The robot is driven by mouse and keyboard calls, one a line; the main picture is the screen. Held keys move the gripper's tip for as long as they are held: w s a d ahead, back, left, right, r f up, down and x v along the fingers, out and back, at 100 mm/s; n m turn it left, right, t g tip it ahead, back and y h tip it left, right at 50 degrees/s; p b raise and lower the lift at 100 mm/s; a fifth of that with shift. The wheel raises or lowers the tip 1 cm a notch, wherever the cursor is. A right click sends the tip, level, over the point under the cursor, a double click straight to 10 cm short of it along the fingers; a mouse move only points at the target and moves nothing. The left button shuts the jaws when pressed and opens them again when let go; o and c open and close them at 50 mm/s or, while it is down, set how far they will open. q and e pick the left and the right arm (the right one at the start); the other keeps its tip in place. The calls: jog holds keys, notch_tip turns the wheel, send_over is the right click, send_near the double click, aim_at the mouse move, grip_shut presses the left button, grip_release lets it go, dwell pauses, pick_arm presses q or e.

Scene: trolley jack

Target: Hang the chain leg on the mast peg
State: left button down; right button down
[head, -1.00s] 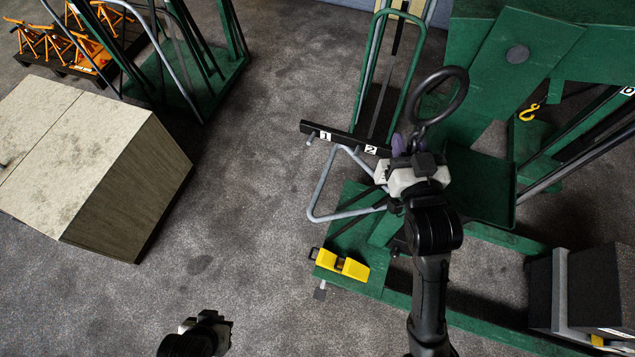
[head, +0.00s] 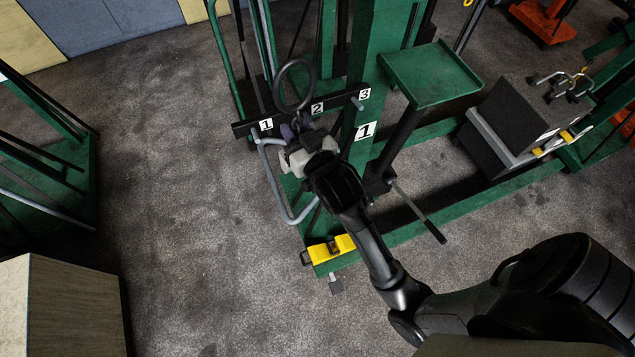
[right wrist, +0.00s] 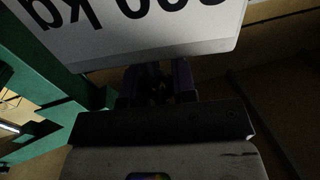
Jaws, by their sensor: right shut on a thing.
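My right gripper (head: 300,132) is shut on the lower end of the chain leg, and a large dark ring (head: 276,90) stands up above the jaws. The rest of the chain leg cannot be made out. The black peg bar (head: 335,104) on the green mast carries labels 1, 2 and 3. In the head view the ring overlaps the bar between labels 1 and 2; I cannot tell whether it touches. Short pegs show by labels 1 and 3. The right wrist view is dark, with the fingers (right wrist: 158,85) in front of a white plate. My left gripper is out of view.
A yellow block (head: 335,249) sits on the green base below. A green tray (head: 430,75) and dark weights (head: 505,120) stand to the right. Open floor (head: 180,180) lies to the left.

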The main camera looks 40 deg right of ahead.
jog(key=s+d+f+m+g+h+b, duration=0.1)
jog(key=d+f+h+b, duration=0.15)
jog(key=f+b, duration=0.7)
jog(key=d+f+m+h+b, duration=0.1)
jog(key=d+f+b, duration=0.35)
jog(key=f, duration=1.05)
jog(key=f+b+x, duration=0.1)
jog(key=b+x, duration=0.4)
jog(key=x, duration=0.4)
jog(key=shift+w+a, duration=0.2)
jog(key=shift+w, duration=0.3)
jog(key=shift+f, duration=0.25)
jog(key=c, duration=1)
grip_release()
jog(key=shift+w, duration=0.1)
jog(key=shift+o, duration=0.8)
jog(key=shift+f, duration=0.2)
jog(key=v, duration=1.4)
jog(key=shift+r+p, duration=0.2)
jog(key=shift+p, duration=0.15)
